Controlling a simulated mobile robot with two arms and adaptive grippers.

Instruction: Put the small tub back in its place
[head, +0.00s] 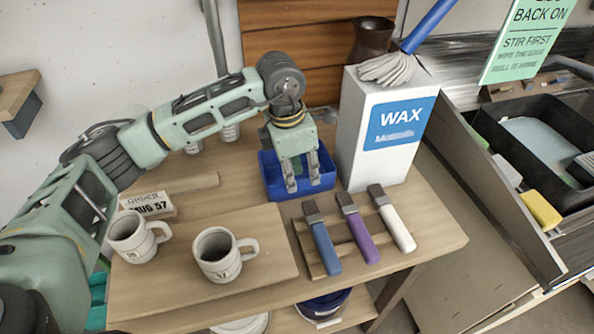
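A small blue open-topped tub (273,183) sits on the wooden table, left of the tall white WAX box. My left gripper (302,187) points down at the tub, with its two fingers apart and blue showing between them. The fingers hide part of the tub, and I cannot tell whether they touch it or are inside it. No object shows gripped between them. My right gripper is out of view.
The WAX box (383,130) stands close right of the tub. Several brushes, including a purple one (358,228), lie in front on a wooden rack. Two mugs, one near the middle (218,262), stand on a board (275,258). A black tray (530,150) is at right.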

